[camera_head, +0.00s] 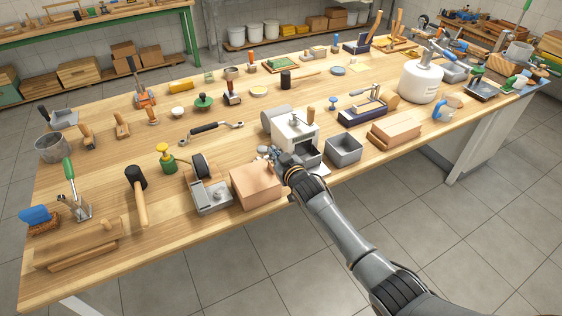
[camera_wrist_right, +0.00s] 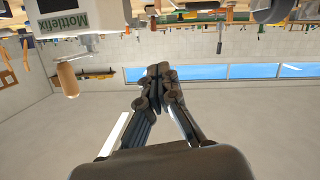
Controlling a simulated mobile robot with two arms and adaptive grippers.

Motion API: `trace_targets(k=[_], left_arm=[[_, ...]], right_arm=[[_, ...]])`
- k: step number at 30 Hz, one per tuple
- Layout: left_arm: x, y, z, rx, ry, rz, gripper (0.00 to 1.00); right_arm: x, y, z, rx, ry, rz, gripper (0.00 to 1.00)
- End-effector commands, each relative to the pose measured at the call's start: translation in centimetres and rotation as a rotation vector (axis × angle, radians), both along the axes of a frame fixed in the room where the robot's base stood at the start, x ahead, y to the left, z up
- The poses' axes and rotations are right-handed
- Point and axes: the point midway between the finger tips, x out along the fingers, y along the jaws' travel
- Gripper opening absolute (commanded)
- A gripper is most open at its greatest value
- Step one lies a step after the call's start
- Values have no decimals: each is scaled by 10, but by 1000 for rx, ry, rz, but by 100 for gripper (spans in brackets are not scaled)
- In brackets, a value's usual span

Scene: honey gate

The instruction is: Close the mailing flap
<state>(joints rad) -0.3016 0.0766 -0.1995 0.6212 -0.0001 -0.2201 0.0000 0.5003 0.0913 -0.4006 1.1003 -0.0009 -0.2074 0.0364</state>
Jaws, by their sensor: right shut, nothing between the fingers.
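My right gripper (camera_head: 270,154) is shut and empty at the front of the workbench, just behind a brown box (camera_head: 257,186) and beside a white machine. In the right wrist view its fingertips (camera_wrist_right: 160,70) meet with nothing between them. The white machine (camera_head: 295,128) has a wooden-handled lever and a dark grey open front; the arm partly hides its lower front. In the wrist view the machine (camera_wrist_right: 85,15) appears upside down at top left, with its label and wooden handle (camera_wrist_right: 66,78). I cannot make out a mailing flap for certain. My left gripper is not in view.
A grey open bin (camera_head: 343,150) stands right of the machine, and stacked wooden blocks (camera_head: 394,132) lie beyond it. A grey metal device (camera_head: 211,196) and a mallet (camera_head: 137,190) are left of the brown box. Many tools crowd the workbench (camera_head: 85,170).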

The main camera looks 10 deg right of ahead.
Motion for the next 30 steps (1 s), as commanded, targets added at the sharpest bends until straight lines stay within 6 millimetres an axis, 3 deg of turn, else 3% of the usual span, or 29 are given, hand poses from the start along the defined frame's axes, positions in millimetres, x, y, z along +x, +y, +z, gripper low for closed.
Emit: trace_targets(k=[1,15,25,28,30], left_arm=[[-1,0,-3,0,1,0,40],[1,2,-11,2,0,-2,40],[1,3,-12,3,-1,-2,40],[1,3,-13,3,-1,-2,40],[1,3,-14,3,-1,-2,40]], right_arm=[[-12,-4,-8,-3,10,-1,0],[-77,-25,9,-1,9,0,0],[-89,-29,14,-2,9,-1,0],[-91,-31,1,-4,30,-6,0],[-96,-35,-24,-7,69,-17,0]])
